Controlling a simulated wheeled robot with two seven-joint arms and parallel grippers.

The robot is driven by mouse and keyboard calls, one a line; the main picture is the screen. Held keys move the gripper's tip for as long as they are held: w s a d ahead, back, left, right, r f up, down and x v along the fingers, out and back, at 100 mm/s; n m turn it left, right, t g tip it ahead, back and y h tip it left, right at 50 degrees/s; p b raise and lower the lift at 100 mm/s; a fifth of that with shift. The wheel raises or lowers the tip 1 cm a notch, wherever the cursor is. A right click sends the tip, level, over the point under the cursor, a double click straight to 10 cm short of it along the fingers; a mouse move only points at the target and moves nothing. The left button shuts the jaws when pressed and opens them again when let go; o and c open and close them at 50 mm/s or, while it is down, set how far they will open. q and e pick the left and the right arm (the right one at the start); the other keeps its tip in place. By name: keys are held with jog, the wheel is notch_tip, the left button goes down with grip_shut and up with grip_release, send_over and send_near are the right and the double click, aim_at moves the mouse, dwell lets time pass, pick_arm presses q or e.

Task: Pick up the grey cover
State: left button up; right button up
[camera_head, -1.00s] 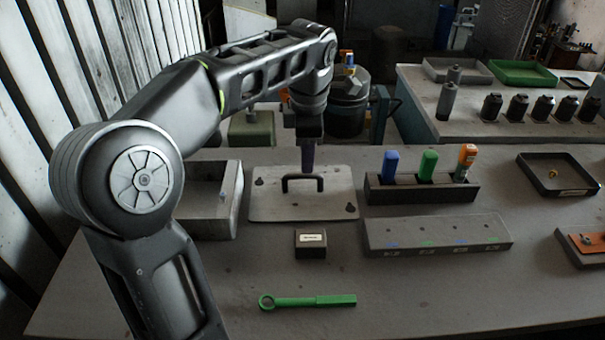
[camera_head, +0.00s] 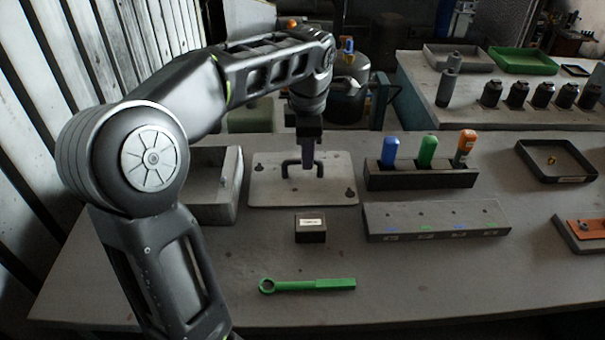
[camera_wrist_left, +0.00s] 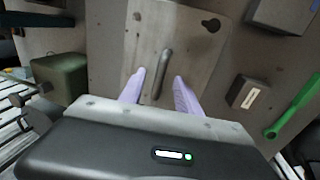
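The grey cover (camera_head: 270,190) is a flat plate with a dark handle (camera_head: 290,167) standing up from its middle. It lies on the table in the head view, and it also shows in the left wrist view (camera_wrist_left: 185,50). My left gripper (camera_head: 308,165) points down over the cover at the handle. In the left wrist view my two pale fingers (camera_wrist_left: 160,88) are apart, with the handle (camera_wrist_left: 162,72) between them in the picture. I cannot tell whether they touch it. My right gripper does not show in the head view.
A grey open box (camera_head: 228,190) stands left of the cover. A small black box (camera_head: 310,228) and a green wrench (camera_head: 308,285) lie in front. A rack (camera_head: 420,178) with blue, green and orange items and a grey block (camera_head: 435,219) stand to the right.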

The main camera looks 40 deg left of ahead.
pick_arm(q)
jog(key=f, duration=0.4)
jog(key=shift+w+a+f, duration=0.1)
jog(key=shift+w+a, duration=0.1)
jog(key=shift+w, duration=0.15)
grip_shut()
dwell(0.4)
dwell(0.4)
